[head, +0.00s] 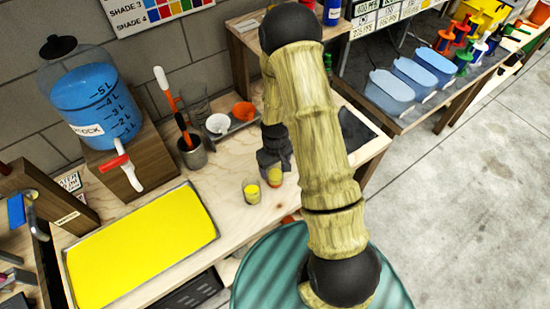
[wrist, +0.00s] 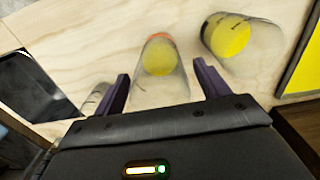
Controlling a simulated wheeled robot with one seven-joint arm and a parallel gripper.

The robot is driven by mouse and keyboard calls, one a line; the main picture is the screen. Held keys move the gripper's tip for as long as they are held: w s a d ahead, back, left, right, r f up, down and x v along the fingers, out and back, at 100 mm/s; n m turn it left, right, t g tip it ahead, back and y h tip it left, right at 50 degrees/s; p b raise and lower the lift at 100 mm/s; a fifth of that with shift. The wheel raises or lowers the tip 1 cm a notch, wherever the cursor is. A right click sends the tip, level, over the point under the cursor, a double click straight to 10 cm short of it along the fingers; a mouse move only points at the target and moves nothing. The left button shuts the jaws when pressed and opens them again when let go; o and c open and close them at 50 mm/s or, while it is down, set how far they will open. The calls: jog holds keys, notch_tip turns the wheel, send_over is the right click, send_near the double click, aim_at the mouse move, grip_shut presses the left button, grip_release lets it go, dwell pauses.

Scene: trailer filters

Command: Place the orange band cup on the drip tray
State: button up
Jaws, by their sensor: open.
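The orange band cup (wrist: 160,70) is clear, with yellow inside and an orange band at one end. In the wrist view it lies between my open gripper's (wrist: 161,74) two fingertips, with space on both sides. In the head view the cup (head: 274,178) shows just below my gripper (head: 272,165), partly hidden by it. A second clear cup with a black band (wrist: 230,38) stands beside it; in the head view this cup (head: 252,193) is to its left. A wide yellow tray with a metal rim (head: 140,245) lies at the left; no label shows which surface is the drip tray.
A blue dispenser (head: 92,98) with a tap stands on a wooden block at the back left. A dark panel (head: 356,130) lies right. Bare bench separates the cups from the yellow tray.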

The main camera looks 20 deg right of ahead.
notch_tip(320, 180, up, 12)
jog(key=b, duration=0.2)
jog(key=shift+b, duration=0.35)
jog(key=shift+r, duration=0.1)
dwell(0.4)
jog(key=s+r+m+t, duration=0.2)
jog(key=s+r+m, duration=0.1)
jog(key=s+r, duration=0.6)
jog(key=shift+s+a+r+m+t, duration=0.25)
jog(key=shift+s+r+m+t, duration=0.1)
jog(key=shift+s, duration=0.8)
